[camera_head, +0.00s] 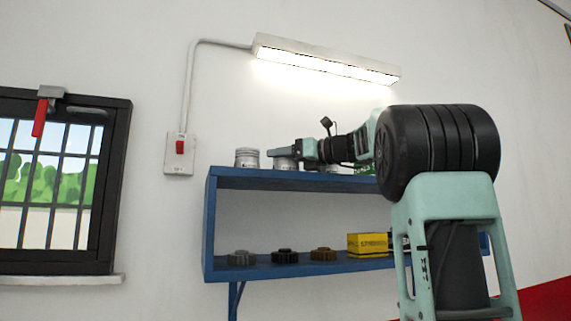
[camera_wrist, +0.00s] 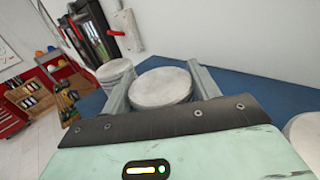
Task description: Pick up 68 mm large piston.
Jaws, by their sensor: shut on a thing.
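A large silver piston (camera_wrist: 160,87) sits between the two fingers of my gripper (camera_wrist: 160,85) in the wrist view, and the gripper is shut on it. In the head view my gripper (camera_head: 288,157) is at the top of the blue shelf, and the held piston (camera_head: 284,163) shows partly behind it. I cannot tell whether the piston touches the shelf top. Another silver piston (camera_head: 246,158) stands just left of it; it also shows in the wrist view (camera_wrist: 117,74).
The blue shelf (camera_head: 300,181) hangs on the white wall. Its lower board holds several dark gears (camera_head: 285,256) and a yellow box (camera_head: 367,245). Another round metal top (camera_wrist: 302,132) is at the right of the wrist view. A wall lamp (camera_head: 325,62) is above.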

